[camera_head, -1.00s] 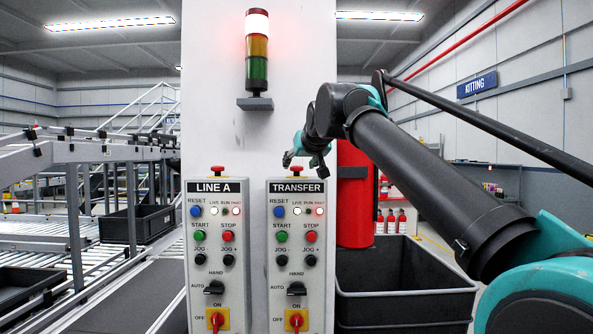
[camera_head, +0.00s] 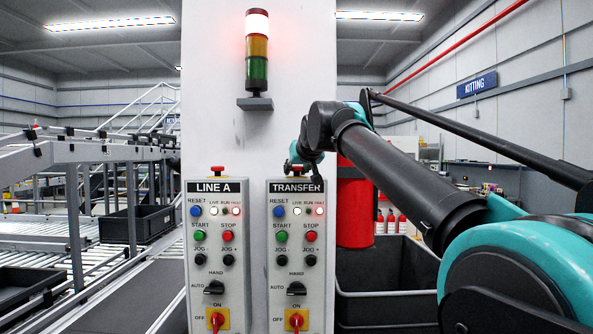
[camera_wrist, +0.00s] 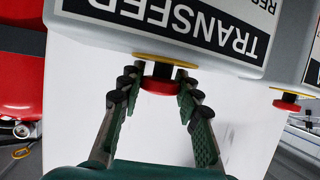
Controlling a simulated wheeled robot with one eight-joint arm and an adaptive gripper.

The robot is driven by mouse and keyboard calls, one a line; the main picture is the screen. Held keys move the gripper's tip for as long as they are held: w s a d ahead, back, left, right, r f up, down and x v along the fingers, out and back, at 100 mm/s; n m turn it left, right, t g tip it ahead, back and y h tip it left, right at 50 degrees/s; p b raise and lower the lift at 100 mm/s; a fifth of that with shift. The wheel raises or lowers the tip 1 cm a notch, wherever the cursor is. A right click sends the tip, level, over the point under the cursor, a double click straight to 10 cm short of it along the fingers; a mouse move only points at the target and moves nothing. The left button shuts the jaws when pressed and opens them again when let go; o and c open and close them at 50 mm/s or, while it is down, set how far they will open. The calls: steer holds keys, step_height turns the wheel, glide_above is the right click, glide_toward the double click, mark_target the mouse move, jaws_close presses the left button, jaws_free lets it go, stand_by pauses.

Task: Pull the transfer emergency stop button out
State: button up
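The transfer emergency stop button is a red mushroom head on top of the TRANSFER control box (camera_head: 297,230). The button (camera_wrist: 160,86) shows in the wrist view in front of a yellow collar (camera_wrist: 165,59), and in the head view it is partly covered by my gripper (camera_head: 303,168). In the wrist view my gripper (camera_wrist: 160,92) is open, with one finger on each side of the red head. The fingertips are close to the head and collar; I cannot tell whether they touch. The TRANSFER label (camera_wrist: 217,25) appears upside down there.
The LINE A box (camera_head: 218,260) stands left of the TRANSFER box, with its own red stop button (camera_head: 217,170) on top. Both are on a pale column (camera_head: 215,90) below a signal tower (camera_head: 257,50). A red cylinder (camera_head: 355,210) and dark bin (camera_head: 380,275) are right.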

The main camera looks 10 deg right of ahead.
steer(key=c, duration=0.4)
steer(key=shift+o, duration=0.2)
steer(key=shift+r, duration=0.85)
steer(key=o, duration=1.2)
steer(key=v, duration=1.2)
steer(key=shift+f, duration=0.1)
